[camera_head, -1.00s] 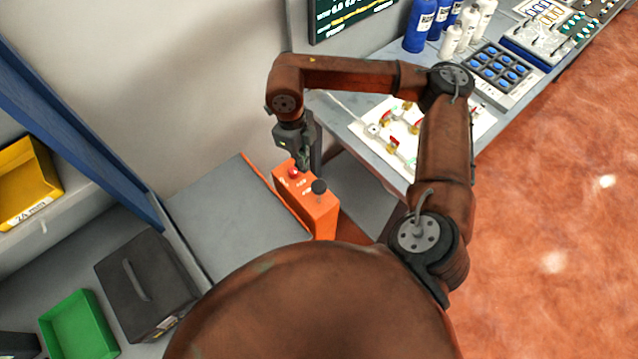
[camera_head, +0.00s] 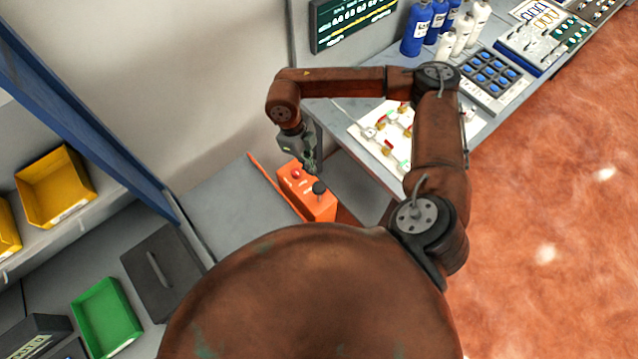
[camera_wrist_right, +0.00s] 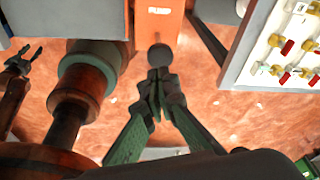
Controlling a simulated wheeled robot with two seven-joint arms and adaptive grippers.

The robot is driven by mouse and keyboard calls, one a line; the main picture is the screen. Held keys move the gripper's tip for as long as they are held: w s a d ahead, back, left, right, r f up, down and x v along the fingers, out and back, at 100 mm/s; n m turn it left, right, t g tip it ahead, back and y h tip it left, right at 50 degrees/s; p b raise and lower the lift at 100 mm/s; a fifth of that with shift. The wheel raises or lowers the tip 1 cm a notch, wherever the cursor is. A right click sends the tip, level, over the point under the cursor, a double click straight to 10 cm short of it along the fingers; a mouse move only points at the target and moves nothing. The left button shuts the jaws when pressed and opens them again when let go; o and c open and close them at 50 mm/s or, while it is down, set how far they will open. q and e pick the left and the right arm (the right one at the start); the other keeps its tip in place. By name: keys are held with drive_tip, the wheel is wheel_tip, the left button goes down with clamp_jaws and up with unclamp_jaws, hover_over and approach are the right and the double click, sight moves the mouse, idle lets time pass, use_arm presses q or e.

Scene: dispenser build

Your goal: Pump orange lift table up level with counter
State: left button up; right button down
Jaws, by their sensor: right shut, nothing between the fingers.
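The orange lift table has a grey top (camera_head: 232,205) with an orange edge and an orange control box (camera_head: 318,206). The box carries a red button (camera_head: 295,174) and a black knob (camera_head: 319,187). In the right wrist view the box's PUMP label (camera_wrist_right: 160,11) shows at the top, with the knob (camera_wrist_right: 159,55) just beyond my fingertips. My right gripper (camera_head: 312,168) is shut and empty beside the knob; contact cannot be told. My left gripper (camera_wrist_right: 22,60) appears small at the left edge of the wrist view. The counter (camera_head: 350,152) stands to the right; relative heights are unclear.
A white valve panel (camera_head: 365,120), blue bottles (camera_head: 417,30) and a button box (camera_head: 490,75) are on the counter. A black case (camera_head: 160,270), green bin (camera_head: 105,318) and yellow bin (camera_head: 55,185) are at left. Open reddish floor (camera_head: 560,220) lies at right.

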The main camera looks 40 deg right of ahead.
sight(318, 186)
drive_tip(key=shift+f, duration=0.1)
drive_tip(key=shift+b+x, duration=1.25)
drive_tip(key=shift+x, duration=2.15)
drive_tip(key=shift+f, duration=0.1)
